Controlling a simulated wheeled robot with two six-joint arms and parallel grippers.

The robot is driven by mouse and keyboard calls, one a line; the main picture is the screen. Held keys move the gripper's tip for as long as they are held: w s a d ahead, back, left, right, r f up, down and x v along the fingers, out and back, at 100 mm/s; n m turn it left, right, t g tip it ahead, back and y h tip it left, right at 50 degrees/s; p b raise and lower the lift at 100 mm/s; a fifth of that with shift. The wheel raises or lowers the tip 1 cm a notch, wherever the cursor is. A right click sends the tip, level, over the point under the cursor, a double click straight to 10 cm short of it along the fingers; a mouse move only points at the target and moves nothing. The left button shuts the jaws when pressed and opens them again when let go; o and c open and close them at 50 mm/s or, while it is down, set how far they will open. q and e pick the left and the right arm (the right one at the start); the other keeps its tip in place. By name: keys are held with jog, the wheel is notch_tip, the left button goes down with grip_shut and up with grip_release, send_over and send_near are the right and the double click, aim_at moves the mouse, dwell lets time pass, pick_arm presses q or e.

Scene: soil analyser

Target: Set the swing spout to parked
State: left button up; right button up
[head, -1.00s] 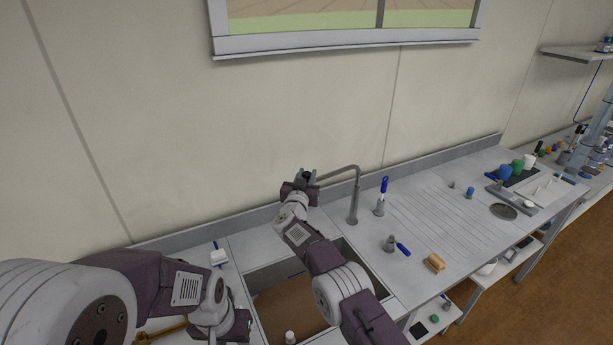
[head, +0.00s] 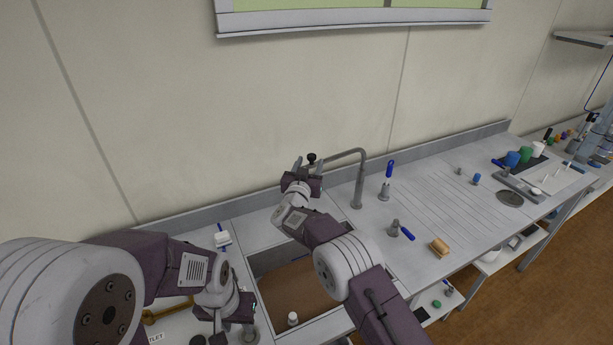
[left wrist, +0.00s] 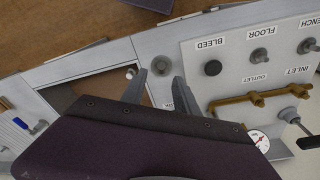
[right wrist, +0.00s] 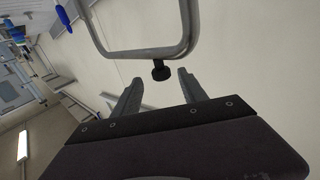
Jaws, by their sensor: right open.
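The swing spout (head: 359,180) is a grey bent tube rising from the counter right of the sink. Its arm reaches left over the sink and ends in a dark knob (head: 311,157). My right gripper (head: 306,168) is open just below and around the knob in the head view. In the right wrist view, the spout tube (right wrist: 150,54) crosses the top, and the black knob (right wrist: 161,70) sits just beyond and between the open fingertips (right wrist: 160,82), apart from them. My left gripper (left wrist: 160,72) is open and empty above the counter left of the sink.
The sink (head: 290,285) lies below the spout, with a small white item in it. A valve panel (left wrist: 230,60) with brass pipes is near my left gripper.

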pick_arm(q)
notch_tip(320, 180, down, 6)
jog(key=b, duration=0.5)
jog(key=shift+r, duration=0.15)
pick_arm(e)
jog(key=s, duration=0.4)
jog(key=shift+s+a, duration=0.35)
jog(key=shift+s, duration=0.05)
pick_arm(q)
jog(key=shift+c, duration=0.3)
